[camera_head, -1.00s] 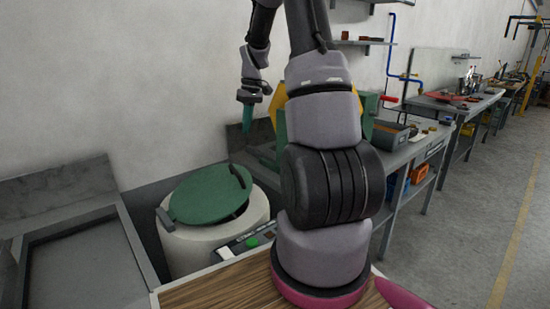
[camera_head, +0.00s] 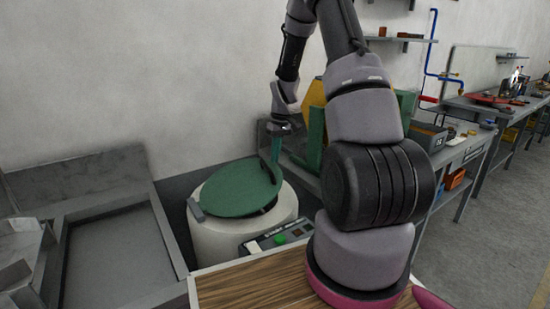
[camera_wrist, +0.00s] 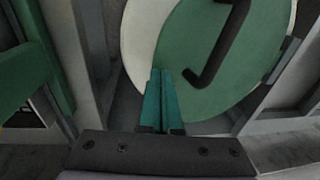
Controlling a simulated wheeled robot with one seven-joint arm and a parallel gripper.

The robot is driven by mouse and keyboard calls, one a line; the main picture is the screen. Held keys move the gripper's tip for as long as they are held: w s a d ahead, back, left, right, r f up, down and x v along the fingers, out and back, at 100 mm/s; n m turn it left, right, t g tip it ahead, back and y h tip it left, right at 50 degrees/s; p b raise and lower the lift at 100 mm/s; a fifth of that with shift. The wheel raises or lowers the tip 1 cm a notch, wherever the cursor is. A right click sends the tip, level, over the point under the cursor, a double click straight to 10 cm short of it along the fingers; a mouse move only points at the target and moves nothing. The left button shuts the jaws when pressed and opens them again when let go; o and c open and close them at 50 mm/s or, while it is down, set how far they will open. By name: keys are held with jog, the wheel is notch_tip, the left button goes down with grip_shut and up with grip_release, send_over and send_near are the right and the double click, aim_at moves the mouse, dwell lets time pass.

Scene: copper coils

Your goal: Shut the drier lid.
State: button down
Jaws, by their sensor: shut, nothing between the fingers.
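The drier is a cream drum (camera_head: 232,240) with a round green lid (camera_head: 232,190). The lid lies over its top a little tilted, with a dark gap under its front right edge. A grey block sits at the lid's left edge. In the wrist view the lid (camera_wrist: 205,85) shows a black bar handle (camera_wrist: 218,48), and part of the cream rim is uncovered at left. My gripper (camera_head: 276,172) is at the lid's right edge, its teal fingers pointing down. In the wrist view the fingers (camera_wrist: 162,75) are shut and empty, beside the handle; contact with the lid cannot be told.
A control panel with a green button (camera_head: 280,239) is in front of the drier. A wooden top (camera_head: 255,288) is nearer. A grey sink-like basin (camera_head: 115,255) stands at left. Green and yellow equipment (camera_head: 316,130) and a workbench (camera_head: 462,150) are behind at right.

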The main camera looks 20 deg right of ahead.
jog(key=shift+f, duration=0.4)
